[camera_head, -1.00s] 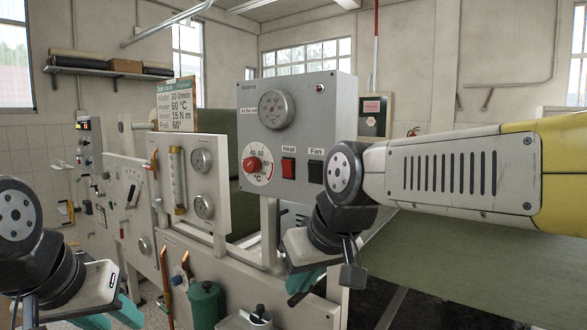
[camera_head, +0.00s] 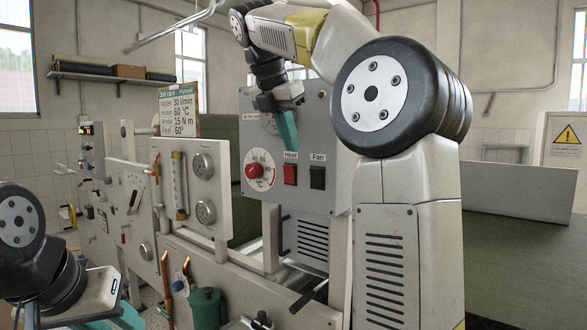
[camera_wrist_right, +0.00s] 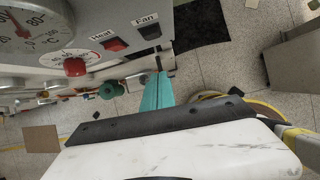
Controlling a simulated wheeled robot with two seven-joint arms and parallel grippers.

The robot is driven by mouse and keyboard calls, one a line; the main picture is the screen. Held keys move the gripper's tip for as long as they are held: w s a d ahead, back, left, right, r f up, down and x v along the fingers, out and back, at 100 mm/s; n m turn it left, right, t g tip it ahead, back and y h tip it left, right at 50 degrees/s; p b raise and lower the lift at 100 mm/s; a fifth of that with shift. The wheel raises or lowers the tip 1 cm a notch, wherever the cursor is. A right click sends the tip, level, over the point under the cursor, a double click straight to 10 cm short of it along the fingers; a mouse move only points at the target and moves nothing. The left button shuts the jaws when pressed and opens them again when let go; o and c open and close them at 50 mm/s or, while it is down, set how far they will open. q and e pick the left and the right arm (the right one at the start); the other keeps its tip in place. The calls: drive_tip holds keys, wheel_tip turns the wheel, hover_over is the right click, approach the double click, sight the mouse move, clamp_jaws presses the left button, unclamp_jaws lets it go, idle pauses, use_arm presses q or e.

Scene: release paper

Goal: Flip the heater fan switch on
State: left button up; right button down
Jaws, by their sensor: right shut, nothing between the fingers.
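The heater control box (camera_head: 330,135) carries a black rocker switch labelled Fan (camera_head: 317,178). A red rocker labelled Heat (camera_head: 290,174) is just left of it. The Fan switch (camera_wrist_right: 150,32) and Heat switch (camera_wrist_right: 115,44) also show in the right wrist view. My right gripper (camera_head: 293,148) is shut and empty, its teal fingers pointing down in front of the box, above the Heat label and up-left of the Fan switch. Its fingers (camera_wrist_right: 158,78) show below the Fan switch in the wrist view, apparently not touching it. My left gripper (camera_head: 125,318) is partly cut off at lower left.
A red temperature knob (camera_head: 252,171) is left of the switches. The right fingers partly cover the round gauge (camera_head: 270,122) above. A panel with two dials (camera_head: 205,185) stands left, with a green canister (camera_head: 207,306) below. Open floor (camera_wrist_right: 225,70) shows in the wrist view.

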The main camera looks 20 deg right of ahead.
sight(316, 180)
drive_tip(key=shift+w+r+n, duration=0.2)
drive_tip(key=shift+r+n, duration=0.05)
drive_tip(key=shift+n, duration=0.05)
drive_tip(key=shift+w+d+f, duration=0.85)
drive_tip(key=shift+d+f, duration=0.25)
drive_tip(key=shift+f, duration=0.25)
drive_tip(key=shift+w+d+f, duration=0.9)
drive_tip(key=shift+d+f, duration=0.25)
drive_tip(key=shift+f, duration=0.15)
drive_tip(key=shift+w+d+f, duration=0.85)
drive_tip(key=shift+d+f, duration=0.25)
drive_tip(key=shift+f, duration=0.25)
drive_tip(key=shift+w+d+r, duration=0.15)
drive_tip(key=shift+w+d, duration=0.1)
drive_tip(key=shift+d, duration=0.05)
drive_tip(key=shift+s, duration=0.1)
drive_tip(key=shift+r, duration=0.1)
